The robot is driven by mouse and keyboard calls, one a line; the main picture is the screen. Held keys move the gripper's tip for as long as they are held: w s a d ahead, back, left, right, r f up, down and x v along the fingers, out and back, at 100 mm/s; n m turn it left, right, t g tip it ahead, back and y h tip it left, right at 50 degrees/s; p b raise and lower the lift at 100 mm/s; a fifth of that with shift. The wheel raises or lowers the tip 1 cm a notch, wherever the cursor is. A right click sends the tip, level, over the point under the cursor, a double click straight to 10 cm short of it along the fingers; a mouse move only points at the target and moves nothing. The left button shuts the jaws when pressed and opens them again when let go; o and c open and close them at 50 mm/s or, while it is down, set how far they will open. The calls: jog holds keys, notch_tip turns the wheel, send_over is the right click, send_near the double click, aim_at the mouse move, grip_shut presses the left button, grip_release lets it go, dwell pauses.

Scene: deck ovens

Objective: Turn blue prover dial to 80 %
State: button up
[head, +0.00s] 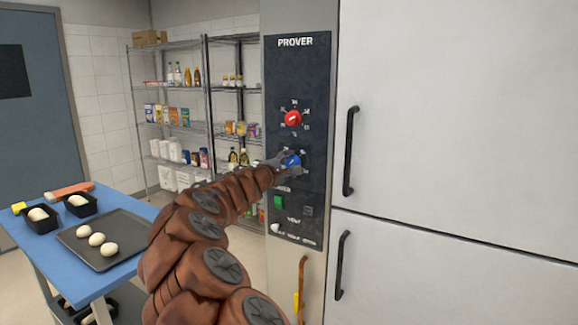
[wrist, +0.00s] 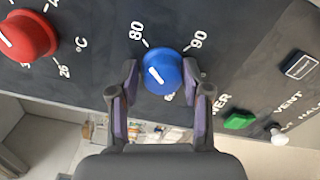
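The blue dial (head: 291,161) is on the dark prover panel (head: 318,75), below a red dial. In the wrist view the blue dial (wrist: 165,72) has a white pointer mark on its left half, slanting to the upper left, roughly on the side of the printed 80. The 90 is to the upper right, and another label below is partly hidden. My gripper (wrist: 160,70) is open, with one finger on each side of the dial. A small gap shows at the left finger; contact at the right one is unclear. In the head view my gripper (head: 283,160) partly covers the dial.
The red dial (head: 293,118) is close above. A green button (head: 278,202) and small switches are below. Black door handles (head: 350,150) stick out on the right. A blue table (head: 130,285) with a dough tray (head: 75,245) is at left; shelves (head: 185,95) stand behind.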

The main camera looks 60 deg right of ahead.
jog(key=o, duration=0.3)
jog(key=shift+f, duration=0.1)
jog(key=shift+a, duration=0.1)
jog(key=a, duration=1.1)
jog(key=shift+s+a, duration=0.3)
jog(key=shift+a, duration=0.1)
